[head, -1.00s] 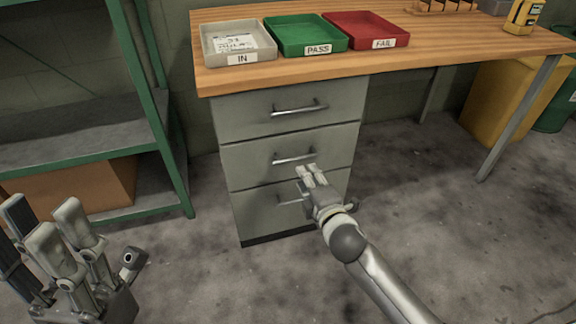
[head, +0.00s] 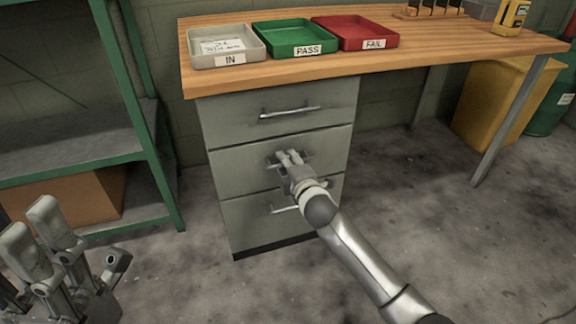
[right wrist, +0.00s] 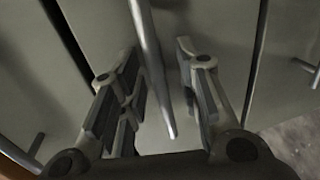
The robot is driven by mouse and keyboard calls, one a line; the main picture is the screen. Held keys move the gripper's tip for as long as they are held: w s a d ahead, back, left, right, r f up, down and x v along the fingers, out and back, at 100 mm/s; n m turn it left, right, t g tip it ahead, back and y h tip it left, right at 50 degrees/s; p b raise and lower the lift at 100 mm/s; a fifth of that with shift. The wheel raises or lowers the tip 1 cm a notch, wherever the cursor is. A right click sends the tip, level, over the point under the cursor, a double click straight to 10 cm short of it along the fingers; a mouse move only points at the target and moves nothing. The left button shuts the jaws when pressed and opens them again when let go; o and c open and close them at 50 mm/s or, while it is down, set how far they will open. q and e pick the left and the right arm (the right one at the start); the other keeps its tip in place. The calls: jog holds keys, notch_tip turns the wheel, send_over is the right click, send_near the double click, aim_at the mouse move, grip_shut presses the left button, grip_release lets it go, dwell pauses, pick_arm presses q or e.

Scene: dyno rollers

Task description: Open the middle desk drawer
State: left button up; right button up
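The middle drawer (head: 235,168) of the grey desk cabinet is shut, flush with the drawers above and below. Its bar handle (right wrist: 152,70) runs between the open fingers of my right gripper in the right wrist view, with gaps visible on both sides. In the head view my right gripper (head: 288,158) is at the middle drawer's front and covers much of the handle. My left gripper (head: 50,245) is at the lower left, away from the desk, with its fingers apart and nothing between them.
The top drawer (head: 225,115) and bottom drawer (head: 240,225) are shut. The desk top (head: 350,62) holds a grey IN tray, green PASS tray and red FAIL tray. A green shelf rack (head: 150,150) stands left. Floor in front is clear.

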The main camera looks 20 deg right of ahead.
grip_shut()
jog(key=shift+s, duration=0.1)
dwell(0.3)
